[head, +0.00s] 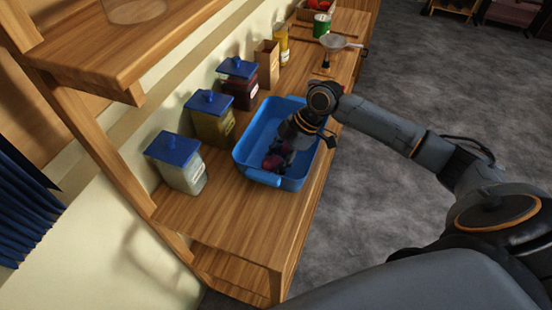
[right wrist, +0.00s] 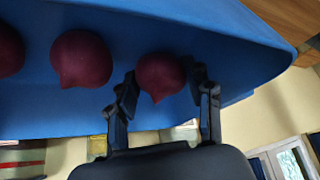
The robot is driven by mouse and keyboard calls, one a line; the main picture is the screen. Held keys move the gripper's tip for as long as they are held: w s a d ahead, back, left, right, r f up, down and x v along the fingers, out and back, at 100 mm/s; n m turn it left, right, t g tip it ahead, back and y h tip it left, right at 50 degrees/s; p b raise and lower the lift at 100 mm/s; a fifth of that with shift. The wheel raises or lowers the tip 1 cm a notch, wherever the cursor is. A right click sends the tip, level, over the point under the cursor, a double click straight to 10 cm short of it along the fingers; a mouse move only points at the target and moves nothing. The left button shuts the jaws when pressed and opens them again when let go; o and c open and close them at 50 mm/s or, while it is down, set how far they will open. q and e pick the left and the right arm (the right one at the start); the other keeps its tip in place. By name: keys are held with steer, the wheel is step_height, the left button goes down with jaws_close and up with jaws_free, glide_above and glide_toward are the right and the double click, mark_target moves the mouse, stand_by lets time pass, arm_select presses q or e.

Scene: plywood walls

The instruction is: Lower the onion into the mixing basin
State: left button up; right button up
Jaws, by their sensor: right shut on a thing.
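The blue mixing basin (head: 263,178) stands on the wooden counter. My right gripper (head: 277,153) reaches down inside it, shut on a dark red onion (right wrist: 160,76). In the right wrist view the onion sits between the two fingers (right wrist: 162,88). Two more red onions, one in the middle (right wrist: 82,58) and one at the left edge (right wrist: 10,50), are in the basin beside it. In the head view the gripper partly hides the onions, and I cannot tell whether the held one touches the basin floor. My left gripper is out of view.
Several lidded jars, the nearest one pale (head: 180,163), line the wall left of the basin. A strainer (head: 334,41) and a green can (head: 321,25) stand farther back. The near end of the wooden counter (head: 235,222) is clear. A wooden shelf (head: 110,45) overhangs at upper left.

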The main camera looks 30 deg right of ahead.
steer(key=shift+f, duration=0.2)
stand_by(0.5)
steer(key=o, duration=1.3)
steer(key=shift+d+r, duration=0.15)
steer(key=shift+r, duration=0.1)
steer(key=v, duration=1.1)
steer(key=shift+r, duration=0.25)
steer(key=shift+s+d, duration=0.1)
steer(key=shift+d, duration=0.05)
